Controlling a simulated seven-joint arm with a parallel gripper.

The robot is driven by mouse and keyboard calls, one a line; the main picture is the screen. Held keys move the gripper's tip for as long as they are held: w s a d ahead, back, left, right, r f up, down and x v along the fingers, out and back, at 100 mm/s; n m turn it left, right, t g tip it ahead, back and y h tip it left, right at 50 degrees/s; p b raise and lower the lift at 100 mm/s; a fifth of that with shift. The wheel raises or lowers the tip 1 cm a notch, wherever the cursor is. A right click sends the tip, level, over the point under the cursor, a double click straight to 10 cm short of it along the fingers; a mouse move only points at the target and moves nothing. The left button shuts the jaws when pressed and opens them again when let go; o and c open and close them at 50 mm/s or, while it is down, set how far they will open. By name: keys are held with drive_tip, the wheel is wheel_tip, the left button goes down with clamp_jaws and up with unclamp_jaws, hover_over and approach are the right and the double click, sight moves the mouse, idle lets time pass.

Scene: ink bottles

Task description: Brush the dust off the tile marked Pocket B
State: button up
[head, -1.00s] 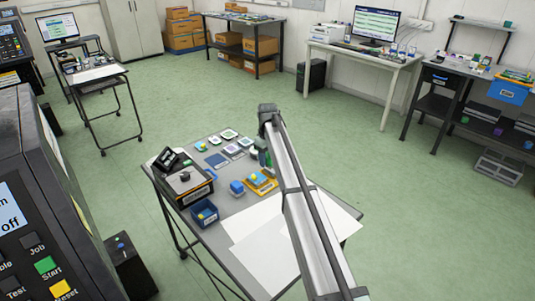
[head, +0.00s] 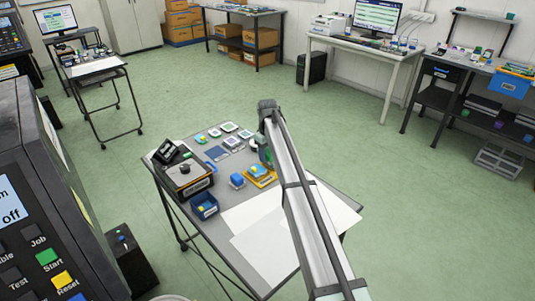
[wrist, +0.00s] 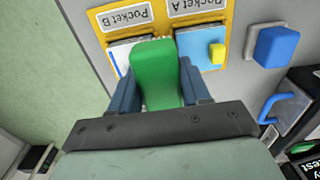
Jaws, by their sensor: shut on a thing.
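In the wrist view my gripper (wrist: 158,85) is shut on a green block-like handle (wrist: 155,62), with a blue-grey finger on each side. Any bristles below it are hidden. Beyond it lies a yellow tray (wrist: 161,14) with two upside-down labels. The Pocket B label (wrist: 124,17) is at left; the pale tile (wrist: 119,52) below it is partly hidden by the handle, and a blue edge shows. I cannot tell whether the handle's tool touches this tile. In the head view the yellow tray (head: 266,183) lies on the table below my gripper (head: 265,157).
Under the Pocket A label (wrist: 196,6) a tile (wrist: 196,46) carries a small yellow piece (wrist: 217,53). A blue block (head: 237,180) and a blue bin (head: 204,205) stand left of the tray. White sheets (head: 265,250) cover the table's front. Several small tiles lie behind.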

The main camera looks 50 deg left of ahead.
drive_tip(key=shift+f, duration=0.95)
drive_tip(key=shift+w, duration=0.15)
drive_tip(key=shift+w+r, duration=0.15)
drive_tip(key=shift+w, duration=1.45)
drive_tip(key=shift+w+f, duration=0.2)
drive_tip(key=shift+w, duration=1.45)
drive_tip(key=shift+s, duration=0.15)
drive_tip(key=shift+s+r, duration=0.2)
drive_tip(key=shift+s, duration=3)
drive_tip(key=shift+a+f, duration=0.1)
drive_tip(key=shift+a, duration=0.2)
drive_tip(key=shift+w+f, duration=0.1)
drive_tip(key=shift+w, duration=1.7)
